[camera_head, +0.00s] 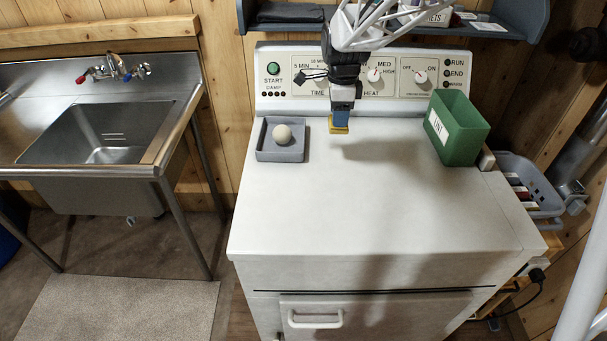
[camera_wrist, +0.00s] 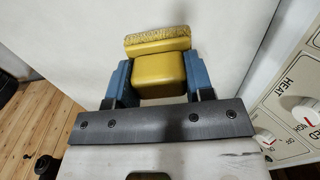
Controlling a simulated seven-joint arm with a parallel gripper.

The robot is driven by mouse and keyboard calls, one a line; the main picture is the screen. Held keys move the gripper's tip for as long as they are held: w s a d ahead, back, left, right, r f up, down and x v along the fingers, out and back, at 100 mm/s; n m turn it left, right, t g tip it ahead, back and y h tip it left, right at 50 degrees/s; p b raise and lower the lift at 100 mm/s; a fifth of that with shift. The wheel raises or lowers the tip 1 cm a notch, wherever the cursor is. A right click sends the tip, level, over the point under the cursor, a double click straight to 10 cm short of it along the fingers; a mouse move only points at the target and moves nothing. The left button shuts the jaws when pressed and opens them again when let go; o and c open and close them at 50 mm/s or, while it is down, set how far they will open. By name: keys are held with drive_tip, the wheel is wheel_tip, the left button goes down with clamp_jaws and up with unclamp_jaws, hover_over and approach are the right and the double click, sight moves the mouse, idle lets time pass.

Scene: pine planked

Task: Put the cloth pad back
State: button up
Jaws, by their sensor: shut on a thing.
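My gripper (camera_head: 340,122) hangs above the white dryer top, in front of the control panel. It is shut on a yellow block-shaped thing, which I take to be the cloth pad (camera_head: 338,130). In the wrist view the pad (camera_wrist: 160,72) sits between the blue fingers of the gripper (camera_wrist: 158,78), with a rough, textured strip (camera_wrist: 158,40) along its far end. In the head view the pad shows just below the fingers; I cannot tell whether it touches the dryer top.
A grey tray (camera_head: 262,154) holding a pale ball (camera_head: 282,134) stands left of the gripper. A green bin (camera_head: 464,132) stands at the right. The dryer top (camera_head: 370,205) is clear in the middle and front. A shelf (camera_head: 524,22) with items hangs above the control panel (camera_head: 284,88).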

drive_tip(key=s+a+f, duration=0.1)
drive_tip(key=s, duration=0.7)
drive_tip(key=s+a+f, duration=0.1)
drive_tip(key=s, duration=0.7)
drive_tip(key=s+a+f, duration=0.1)
drive_tip(key=s+a, duration=0.1)
drive_tip(key=s, duration=0.6)
drive_tip(key=shift+s+a+f, duration=0.1)
drive_tip(key=shift+s+f, duration=0.05)
drive_tip(key=w+a, duration=0.1)
drive_tip(key=w, duration=0.4)
drive_tip(key=w+a+f, duration=0.1)
drive_tip(key=w+a, duration=0.1)
drive_tip(key=w, duration=0.3)
drive_tip(key=w+a, duration=0.2)
drive_tip(key=w, duration=0.3)
drive_tip(key=shift+w+f, duration=0.15)
drive_tip(key=shift+f, duration=0.1)
drive_tip(key=shift+f, duration=0.1)
drive_tip(key=shift+f, duration=1.65)
drive_tip(key=shift+f, duration=0.15)
